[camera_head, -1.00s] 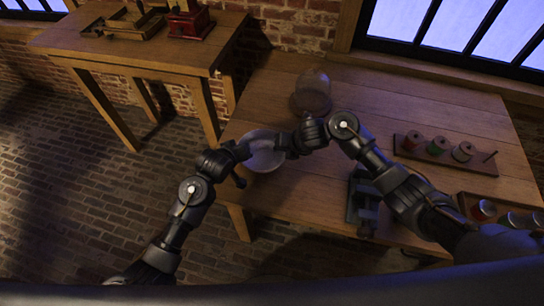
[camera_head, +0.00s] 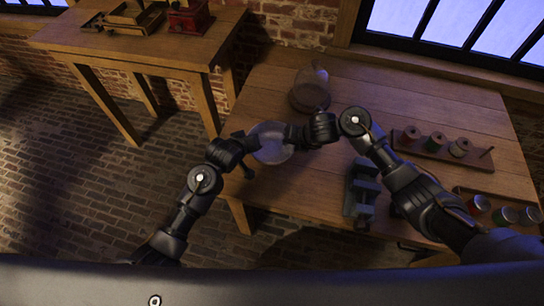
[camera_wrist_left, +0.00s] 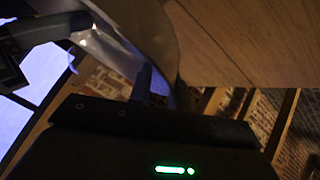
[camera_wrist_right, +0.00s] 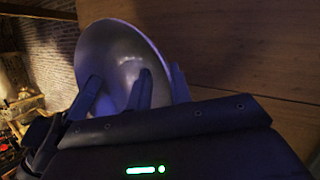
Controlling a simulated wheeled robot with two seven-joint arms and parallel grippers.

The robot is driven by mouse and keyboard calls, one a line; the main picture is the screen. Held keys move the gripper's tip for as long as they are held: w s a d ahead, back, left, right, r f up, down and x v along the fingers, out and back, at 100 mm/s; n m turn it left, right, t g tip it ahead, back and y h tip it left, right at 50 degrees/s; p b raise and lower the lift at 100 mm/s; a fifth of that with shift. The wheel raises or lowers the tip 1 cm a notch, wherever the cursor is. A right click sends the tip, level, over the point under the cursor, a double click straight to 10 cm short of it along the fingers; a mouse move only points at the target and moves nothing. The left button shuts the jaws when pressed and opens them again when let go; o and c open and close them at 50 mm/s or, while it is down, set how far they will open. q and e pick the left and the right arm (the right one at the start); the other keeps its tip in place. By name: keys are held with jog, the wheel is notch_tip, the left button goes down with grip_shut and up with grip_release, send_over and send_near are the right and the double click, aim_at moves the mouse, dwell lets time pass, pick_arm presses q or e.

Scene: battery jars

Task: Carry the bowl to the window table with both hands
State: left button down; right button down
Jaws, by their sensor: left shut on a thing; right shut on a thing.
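The pale, shiny bowl (camera_head: 271,146) is near the left edge of the right-hand wooden table (camera_head: 420,105) in the head view; any gap beneath it is hard to judge. My left gripper (camera_head: 246,142) is shut on its left side and my right gripper (camera_head: 292,136) on its right side. In the right wrist view the bowl (camera_wrist_right: 112,55) is tilted in the picture and its hollow inside looks empty. In the left wrist view its curved wall (camera_wrist_left: 150,25) shows beside a finger. A second wooden table (camera_head: 150,52) stands at the upper left.
A domed glass jar (camera_head: 311,85) on a dark base stands just behind the bowl. A vise (camera_head: 361,190), a spool rack (camera_head: 440,145) and several jars (camera_head: 503,215) are farther right. The left table holds a red box (camera_head: 189,18) and a wooden tray (camera_head: 136,16). Brick floor lies between.

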pick_arm(q)
jog(key=shift+a+f, duration=0.1)
jog(key=shift+f, duration=0.1)
pick_arm(e)
jog(key=shift+f, duration=0.15)
